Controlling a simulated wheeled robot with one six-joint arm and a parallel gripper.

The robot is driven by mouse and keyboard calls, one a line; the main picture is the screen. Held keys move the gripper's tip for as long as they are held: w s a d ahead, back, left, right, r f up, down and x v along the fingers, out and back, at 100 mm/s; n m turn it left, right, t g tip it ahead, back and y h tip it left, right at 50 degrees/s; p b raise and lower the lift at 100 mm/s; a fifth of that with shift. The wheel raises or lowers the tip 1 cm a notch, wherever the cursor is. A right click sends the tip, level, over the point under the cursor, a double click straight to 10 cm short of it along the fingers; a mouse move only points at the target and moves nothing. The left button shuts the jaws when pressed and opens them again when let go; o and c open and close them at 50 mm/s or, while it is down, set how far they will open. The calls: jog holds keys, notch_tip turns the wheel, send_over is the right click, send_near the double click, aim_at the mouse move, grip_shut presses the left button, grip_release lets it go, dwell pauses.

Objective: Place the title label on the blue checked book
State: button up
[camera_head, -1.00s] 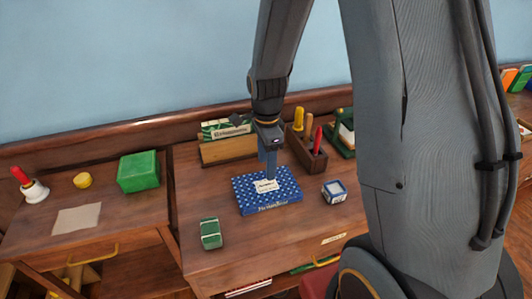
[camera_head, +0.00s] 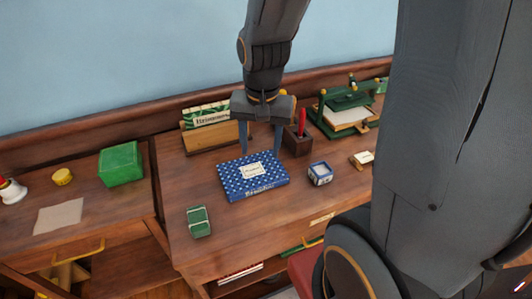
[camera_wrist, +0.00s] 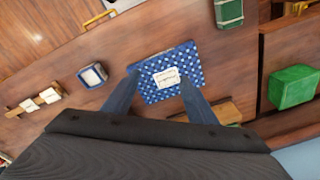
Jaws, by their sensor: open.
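The blue checked book (camera_head: 232,188) lies flat on the wooden desk. A cream title label (camera_head: 251,171) with dark writing lies on its cover, near the middle; the label also shows on the book in the wrist view (camera_wrist: 167,80). My gripper (camera_head: 262,150) is open and empty above the far side of the book. In the wrist view its two fingers (camera_wrist: 160,98) stand apart, one to each side of the label, and nothing is between them. I cannot tell the exact height of the fingertips over the book.
A small blue and white box (camera_head: 320,174) stands right of the book, a green box (camera_head: 199,222) in front. Behind are a wooden book holder (camera_head: 212,138), a tool block (camera_head: 297,143) and a green press (camera_head: 345,112). A cream label piece (camera_head: 362,159) lies at the right.

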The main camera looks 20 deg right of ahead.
jog(key=s+n, duration=0.1)
jog(key=n, duration=0.1)
jog(key=s+n, duration=0.1)
jog(key=n, duration=0.1)
jog(key=s+n, duration=0.2)
jog(key=shift+r, duration=0.25)
